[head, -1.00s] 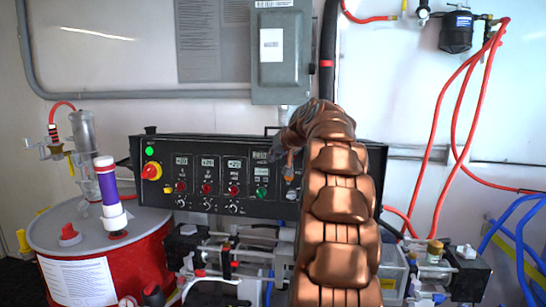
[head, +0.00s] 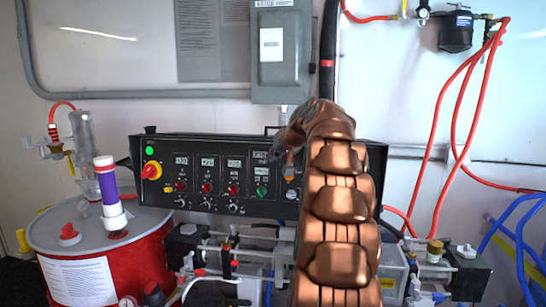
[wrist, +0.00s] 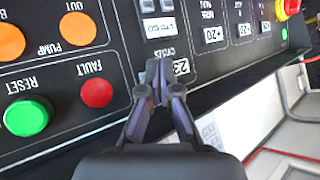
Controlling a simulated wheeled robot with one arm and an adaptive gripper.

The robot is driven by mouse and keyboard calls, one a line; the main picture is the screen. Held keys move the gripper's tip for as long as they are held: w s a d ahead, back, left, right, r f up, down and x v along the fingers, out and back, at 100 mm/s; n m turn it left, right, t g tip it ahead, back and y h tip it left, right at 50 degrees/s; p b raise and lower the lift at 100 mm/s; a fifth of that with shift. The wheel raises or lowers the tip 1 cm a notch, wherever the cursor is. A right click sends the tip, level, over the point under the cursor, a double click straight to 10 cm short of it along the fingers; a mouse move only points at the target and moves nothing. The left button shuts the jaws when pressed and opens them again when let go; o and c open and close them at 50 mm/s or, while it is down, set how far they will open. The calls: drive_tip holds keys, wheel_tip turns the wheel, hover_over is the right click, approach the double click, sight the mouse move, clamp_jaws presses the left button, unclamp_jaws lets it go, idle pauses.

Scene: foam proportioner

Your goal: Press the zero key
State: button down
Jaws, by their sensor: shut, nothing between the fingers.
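The black control panel (head: 150,190) stands behind the machine; it fills much of the wrist view, upside down (wrist: 60,60). My gripper (wrist: 158,72) is shut and empty. A larger counter display (wrist: 159,27) sits beyond the tips. I cannot make out a key marked zero; the fingertips may cover it. I cannot tell whether they touch the panel. In the head view my arm hides the panel's right part.
In the wrist view a red FAULT light (wrist: 96,92), a green RESET button (wrist: 27,117) and orange pump buttons (wrist: 78,28) lie left of the fingers. A red emergency stop (head: 152,171) is at the panel's left end. A red drum (head: 150,255) stands left.

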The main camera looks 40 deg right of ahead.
drive_tip(key=shift+w+d, duration=0.2)
drive_tip(key=shift+d, duration=0.15)
